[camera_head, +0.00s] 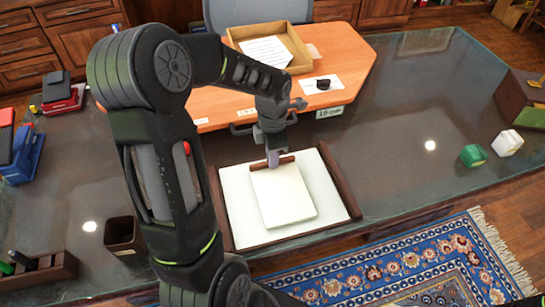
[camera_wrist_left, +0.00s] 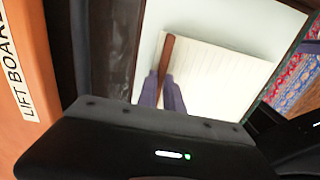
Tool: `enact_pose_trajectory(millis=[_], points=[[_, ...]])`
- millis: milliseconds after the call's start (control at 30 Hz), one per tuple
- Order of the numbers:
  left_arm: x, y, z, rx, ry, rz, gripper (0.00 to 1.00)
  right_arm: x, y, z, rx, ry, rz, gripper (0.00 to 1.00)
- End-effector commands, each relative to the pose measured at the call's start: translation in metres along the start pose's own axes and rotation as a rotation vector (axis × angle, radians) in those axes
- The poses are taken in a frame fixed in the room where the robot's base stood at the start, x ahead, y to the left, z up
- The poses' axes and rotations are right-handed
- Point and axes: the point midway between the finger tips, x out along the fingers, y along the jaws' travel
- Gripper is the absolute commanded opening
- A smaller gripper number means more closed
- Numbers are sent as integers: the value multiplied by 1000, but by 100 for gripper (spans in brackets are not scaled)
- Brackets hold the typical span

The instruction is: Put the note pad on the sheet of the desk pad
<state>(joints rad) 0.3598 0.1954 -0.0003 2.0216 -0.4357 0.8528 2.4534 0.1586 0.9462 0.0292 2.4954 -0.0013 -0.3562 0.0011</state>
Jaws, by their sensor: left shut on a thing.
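The note pad (camera_head: 283,196) has cream pages and a brown binding strip along its far edge. It lies over the white sheet (camera_head: 237,205) of the desk pad, inside the dark brown side bars (camera_head: 339,182). My left gripper (camera_head: 273,160) points down and is shut on the binding strip. The left wrist view shows the two purple-grey fingers (camera_wrist_left: 165,92) at the brown strip, with the lined pages (camera_wrist_left: 215,75) beside them. I cannot tell whether the note pad touches the sheet or hangs slightly above it. My right gripper is not in view.
An orange board (camera_head: 335,55) with a wooden tray (camera_head: 296,50) stands behind the desk pad. A dark cup (camera_head: 124,235) and a pen holder (camera_head: 40,272) are at left. Green (camera_head: 473,155) and white (camera_head: 507,142) blocks are at right. The desk between is clear.

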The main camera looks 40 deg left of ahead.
Motion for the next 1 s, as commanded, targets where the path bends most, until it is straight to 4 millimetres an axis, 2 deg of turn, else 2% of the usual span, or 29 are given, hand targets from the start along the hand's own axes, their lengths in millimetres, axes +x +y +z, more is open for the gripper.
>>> enact_pose_trajectory(millis=[433, 467, 700, 1000], points=[[9, 0, 0, 0, -2, 1, 0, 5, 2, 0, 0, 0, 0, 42], [8, 0, 0, 0, -1, 1, 12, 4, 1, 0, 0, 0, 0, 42], [7, 0, 0, 0, -1, 1, 32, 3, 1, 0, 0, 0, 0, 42], [6, 0, 0, 0, -1, 1, 32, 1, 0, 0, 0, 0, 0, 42]])
